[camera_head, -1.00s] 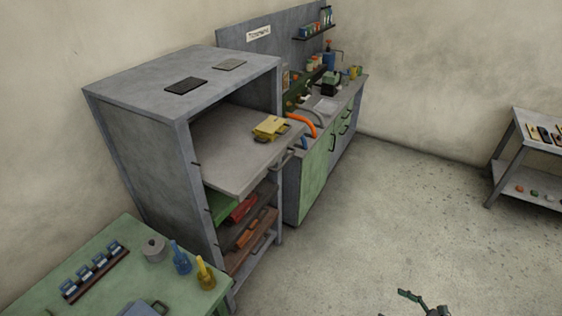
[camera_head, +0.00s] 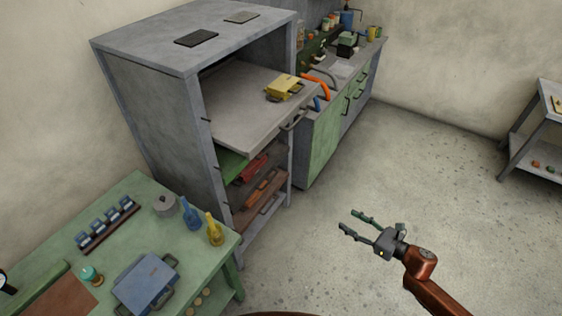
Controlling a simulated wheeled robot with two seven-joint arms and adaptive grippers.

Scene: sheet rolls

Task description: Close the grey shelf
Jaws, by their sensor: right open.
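The grey shelf (camera_head: 245,118) is a flat sliding board pulled out of the front of a tall grey cabinet (camera_head: 150,115). A yellow boxy object (camera_head: 284,87) lies on it near its far right corner. The shelf has a dark handle (camera_head: 292,121) on its front edge. My right gripper (camera_head: 353,221) is open and empty over the floor, to the right of the cabinet and lower in the picture than the shelf, apart from it. My left gripper is not in view.
Below the shelf, the cabinet holds a green board (camera_head: 232,165) and lower shelves with red and orange items. A green table (camera_head: 135,218) with bottles and a blue case stands at front left. A green-fronted workbench (camera_head: 323,142) adjoins the cabinet.

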